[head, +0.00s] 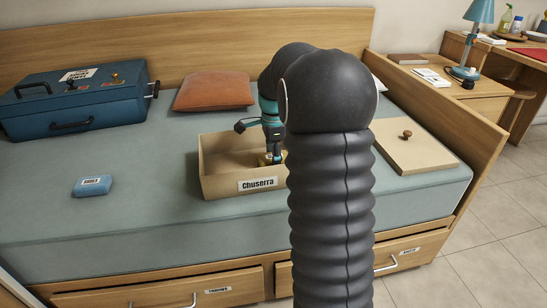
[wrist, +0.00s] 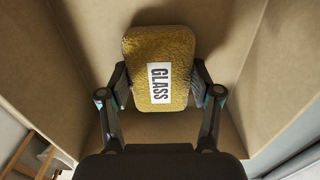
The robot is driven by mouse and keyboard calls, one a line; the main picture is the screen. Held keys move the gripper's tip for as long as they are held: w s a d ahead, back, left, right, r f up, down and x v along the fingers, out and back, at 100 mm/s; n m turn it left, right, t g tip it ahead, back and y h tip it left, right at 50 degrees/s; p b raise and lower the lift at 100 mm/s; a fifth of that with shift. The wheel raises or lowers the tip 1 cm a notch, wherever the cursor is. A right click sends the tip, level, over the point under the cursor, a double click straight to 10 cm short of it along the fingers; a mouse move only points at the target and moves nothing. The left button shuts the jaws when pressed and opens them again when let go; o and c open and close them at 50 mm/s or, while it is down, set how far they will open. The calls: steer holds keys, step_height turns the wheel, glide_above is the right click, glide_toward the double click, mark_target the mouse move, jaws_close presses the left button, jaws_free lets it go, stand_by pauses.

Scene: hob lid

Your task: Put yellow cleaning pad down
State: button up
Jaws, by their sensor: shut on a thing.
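In the head view my gripper (head: 272,157) points down into an open tan box (head: 238,185) labelled Chuserra on the bed. Only a little of the pad shows there, low inside the box. The box's walls surround the pad in the wrist view. I cannot tell whether the pad touches the box floor.
A blue labelled pad (head: 92,186) lies left of the box. A blue case (head: 75,98) and a brown cushion (head: 213,91) stand behind. A flat lid with a knob (head: 414,147) lies to the right. The bed's front left is clear (head: 140,225).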

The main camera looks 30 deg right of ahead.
steer(key=shift+f, duration=0.1)
steer(key=o, duration=1.1)
steer(key=shift+o, duration=0.2)
step_height(320, 180, up, 11)
steer(key=p, duration=0.2)
steer(key=s+a+r+n+t, duration=0.1)
steer(key=s+a+r+n, duration=0.4)
steer(key=s+a, duration=0.2)
steer(key=s+a+f+n+t, duration=0.2)
steer(key=s+a+n, duration=0.3)
steer(key=s+n, duration=0.3)
steer(key=s+a+f+n+t, duration=0.2)
steer(key=s+a+f+n, duration=0.2)
steer(key=s, duration=0.9)
steer(key=a+n, duration=0.1)
steer(key=n, duration=0.2)
steer(key=shift+n+t, duration=0.3)
steer(key=shift+n, duration=0.1)
steer(key=shift+a+f, duration=0.1)
